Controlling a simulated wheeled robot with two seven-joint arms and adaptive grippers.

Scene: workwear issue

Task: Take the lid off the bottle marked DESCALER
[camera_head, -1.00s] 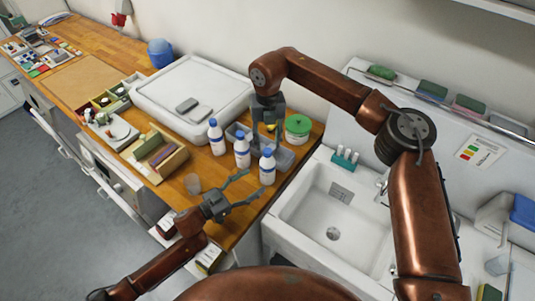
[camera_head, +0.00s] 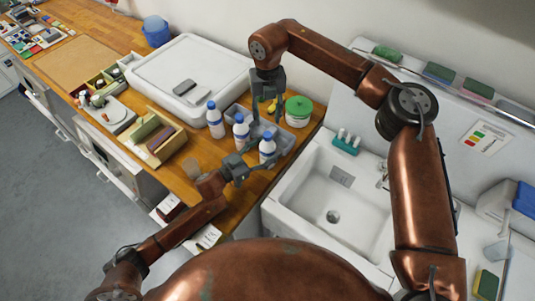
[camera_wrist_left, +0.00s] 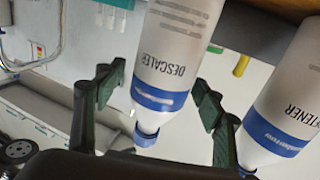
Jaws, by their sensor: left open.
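The DESCALER bottle (camera_wrist_left: 175,50) is white with a blue band and a blue cap (camera_wrist_left: 145,135); it appears upside down in the left wrist view. It stands between the two open fingers of my left gripper (camera_wrist_left: 155,92), with gaps visible. In the head view, the bottle at my left gripper (camera_head: 255,158) appears to be the rightmost of three white bottles (camera_head: 267,146); its label is unreadable there. My right gripper (camera_head: 268,95) points down behind the bottles, with its fingers apart and nothing visible held.
A bottle marked "...TENER" (camera_wrist_left: 292,95) stands close beside it. In the head view, the middle bottle (camera_head: 241,132) and left bottle (camera_head: 215,122) stand nearby. The sink (camera_head: 335,200) lies to the right.

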